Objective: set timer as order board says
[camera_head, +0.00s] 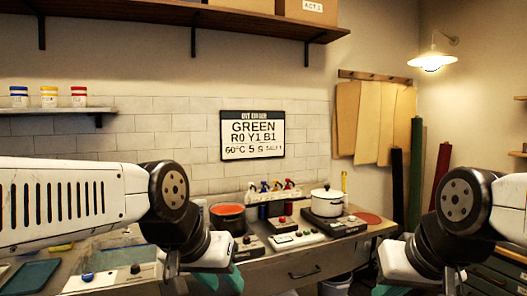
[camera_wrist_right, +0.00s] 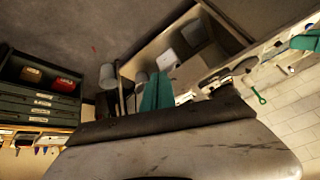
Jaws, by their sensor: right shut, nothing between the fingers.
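The order board (camera_head: 252,135) hangs on the tiled wall and reads GREEN, R0 Y1 B1, 60°C, 5 s; its last small entry looks like SALT 1.
A red-filled pot (camera_head: 228,217) and a lidded white pot (camera_head: 327,202) stand on the burner units. Several coloured bottles (camera_head: 270,188) stand in a rack behind. A teal tray (camera_head: 30,277) lies at left. A drawer (camera_head: 303,272) is in the table front.

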